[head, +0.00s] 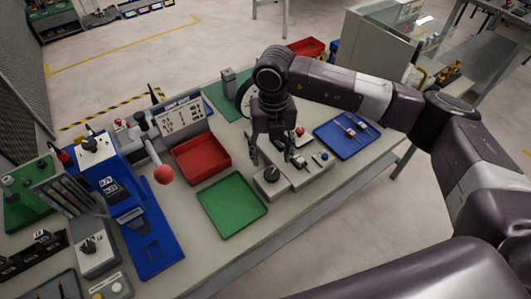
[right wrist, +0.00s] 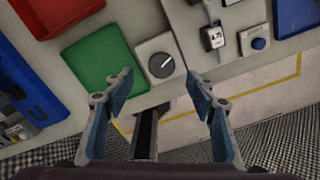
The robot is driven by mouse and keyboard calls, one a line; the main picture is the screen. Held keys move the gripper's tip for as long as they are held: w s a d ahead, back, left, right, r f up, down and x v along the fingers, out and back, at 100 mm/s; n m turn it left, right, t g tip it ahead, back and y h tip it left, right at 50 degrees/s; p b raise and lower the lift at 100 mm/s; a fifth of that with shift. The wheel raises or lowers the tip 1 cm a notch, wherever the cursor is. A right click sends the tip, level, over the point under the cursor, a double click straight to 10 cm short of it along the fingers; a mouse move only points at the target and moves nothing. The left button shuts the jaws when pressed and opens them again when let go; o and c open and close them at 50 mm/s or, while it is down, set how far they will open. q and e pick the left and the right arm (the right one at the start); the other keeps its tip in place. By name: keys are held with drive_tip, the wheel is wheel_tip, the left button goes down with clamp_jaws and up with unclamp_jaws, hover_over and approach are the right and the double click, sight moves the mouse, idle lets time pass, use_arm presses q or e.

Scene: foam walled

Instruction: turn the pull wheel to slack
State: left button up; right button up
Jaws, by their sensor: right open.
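A round black knob (head: 271,174) with a white pointer line sits on a square grey block at the near left end of a grey fixture. It also shows in the right wrist view (right wrist: 161,65). I cannot tell for sure whether this knob is the pull wheel. A dark wheel rim (head: 241,97) shows behind my right gripper, partly hidden. My right gripper (head: 270,157) is open and points down near the knob. In the right wrist view its two fingertips (right wrist: 160,78) stand apart on either side of the knob, with nothing between the pads. My left gripper is out of view.
A green tray (head: 232,205), a red bin (head: 201,158) and a blue tray (head: 346,138) lie around the fixture. A blue machine (head: 120,190) and a red-ball lever (head: 163,174) stand at the left. The bench's front edge is close to the knob.

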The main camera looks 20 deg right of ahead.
sight(272, 173)
drive_tip(key=shift+w+d, duration=0.15)
drive_tip(key=shift+w, duration=0.05)
drive_tip(key=shift+s+f+p, duration=0.15)
drive_tip(key=shift+f+p, duration=0.15)
drive_tip(key=shift+f, duration=0.05)
drive_tip(key=f+p, duration=0.1)
drive_tip(key=f, duration=0.1)
drive_tip(key=s+f+p, duration=0.1)
drive_tip(key=f, duration=0.1)
drive_tip(key=shift+f, duration=0.35)
drive_tip(key=shift+w+f, duration=0.15)
drive_tip(key=shift+f, duration=0.75)
drive_tip(key=c, duration=1.2)
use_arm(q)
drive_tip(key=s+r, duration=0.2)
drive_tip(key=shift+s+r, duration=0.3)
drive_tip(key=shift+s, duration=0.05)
use_arm(e)
drive_tip(key=shift+o, duration=0.2)
